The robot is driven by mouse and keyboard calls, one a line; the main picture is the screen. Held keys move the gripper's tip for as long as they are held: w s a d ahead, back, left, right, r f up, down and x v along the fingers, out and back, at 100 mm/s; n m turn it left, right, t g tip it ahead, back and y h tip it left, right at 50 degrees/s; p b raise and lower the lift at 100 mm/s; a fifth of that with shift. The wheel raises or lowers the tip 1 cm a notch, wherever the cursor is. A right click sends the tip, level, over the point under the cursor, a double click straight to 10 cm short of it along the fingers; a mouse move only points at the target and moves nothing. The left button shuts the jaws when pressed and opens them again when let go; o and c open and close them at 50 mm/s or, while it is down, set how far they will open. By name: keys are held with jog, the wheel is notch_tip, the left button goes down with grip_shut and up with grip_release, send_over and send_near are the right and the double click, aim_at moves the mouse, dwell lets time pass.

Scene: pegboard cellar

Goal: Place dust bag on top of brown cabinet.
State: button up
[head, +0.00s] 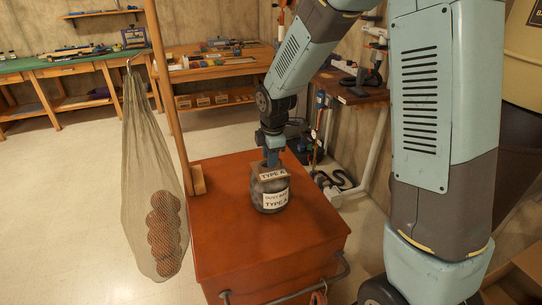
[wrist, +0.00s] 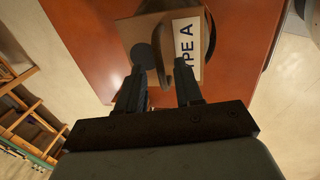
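The dust bag (head: 270,187) is a dark grey-brown bag with white labels reading "TYPE A". In the head view it stands upright on the orange-brown top of the brown cabinet (head: 225,225). My gripper (head: 272,158) points down at the bag's upper end. In the wrist view my gripper (wrist: 160,68) has its two dark fingers apart, with the bag's brown panel (wrist: 150,25) and a dark curved strip between and beyond the tips. A gap shows between the fingers; contact with the bag cannot be made out. The bag's underside is hidden.
A net of brown balls (head: 165,225) hangs from a wooden post (head: 168,90) at the cabinet's left. Workbenches (head: 215,70) line the back wall. A wall shelf (head: 350,90) and pipes stand behind right.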

jog(key=shift+r, duration=0.1)
jog(key=v, duration=1.2)
jog(key=s+d+r+m+t, duration=0.1)
jog(key=s+d+r+m, duration=0.4)
jog(key=s+d+m, duration=0.4)
jog(key=s+d+r+m+t, duration=0.2)
jog(key=s+d+r+m, duration=0.3)
jog(key=s+d+m, duration=0.4)
jog(key=s+m, duration=0.3)
jog(key=s, duration=0.1)
jog(key=shift+s+d+r+h, duration=0.2)
jog(key=shift+s+r+h, duration=0.05)
jog(key=shift+s+h, duration=0.1)
